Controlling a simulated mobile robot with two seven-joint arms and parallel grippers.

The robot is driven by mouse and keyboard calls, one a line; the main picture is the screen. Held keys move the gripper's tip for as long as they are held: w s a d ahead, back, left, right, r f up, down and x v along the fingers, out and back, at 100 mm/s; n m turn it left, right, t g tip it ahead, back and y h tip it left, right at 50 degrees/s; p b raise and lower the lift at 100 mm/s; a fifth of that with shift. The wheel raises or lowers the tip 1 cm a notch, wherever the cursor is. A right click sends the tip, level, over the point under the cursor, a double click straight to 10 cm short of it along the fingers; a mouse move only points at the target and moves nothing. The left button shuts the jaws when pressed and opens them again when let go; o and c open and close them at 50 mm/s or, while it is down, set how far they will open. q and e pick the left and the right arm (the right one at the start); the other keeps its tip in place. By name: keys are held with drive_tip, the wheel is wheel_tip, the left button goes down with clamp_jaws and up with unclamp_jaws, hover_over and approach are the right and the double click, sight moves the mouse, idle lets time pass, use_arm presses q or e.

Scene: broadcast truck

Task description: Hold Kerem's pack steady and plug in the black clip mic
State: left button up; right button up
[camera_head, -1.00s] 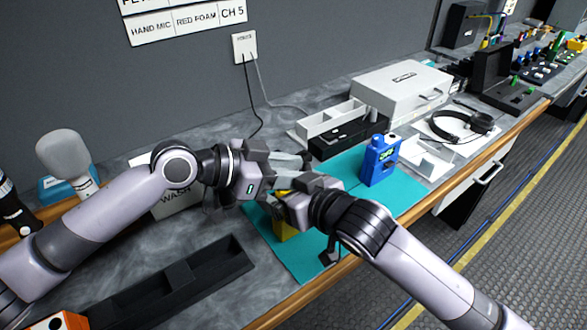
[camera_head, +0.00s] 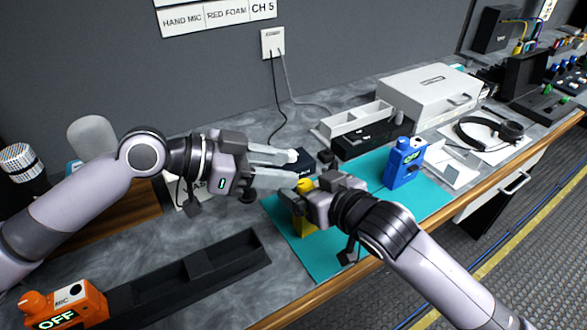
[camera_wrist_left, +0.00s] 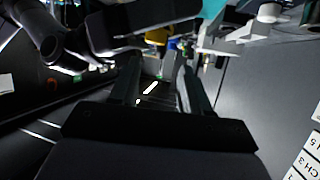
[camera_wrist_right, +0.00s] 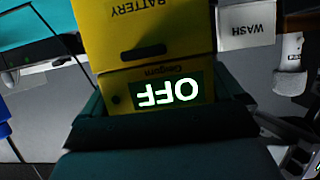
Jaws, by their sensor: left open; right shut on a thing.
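A yellow pack (camera_head: 303,222) stands over the teal mat (camera_head: 318,255), partly hidden by my right gripper (camera_head: 308,200). My right gripper is shut on it. In the right wrist view the yellow pack (camera_wrist_right: 150,35) shows "BATTERY" upside down and a lit "OFF" display; its small name label is hard to read. My left gripper (camera_head: 294,168) is open and empty, its fingers pointing right, just above and left of the yellow pack. In the left wrist view yellow (camera_wrist_left: 172,44) shows beyond the open fingers. I cannot clearly make out the black clip mic.
A blue pack (camera_head: 403,170) stands on the mat to the right. An orange pack (camera_head: 65,308) reading "OFF" is at front left beside a long black tray (camera_head: 190,276). White and black bins (camera_head: 357,118), a white case (camera_head: 428,92) and headphones (camera_head: 490,130) sit behind and right.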

use_arm(q)
drive_tip(key=shift+a+r, duration=0.2)
drive_tip(key=shift+a, duration=0.1)
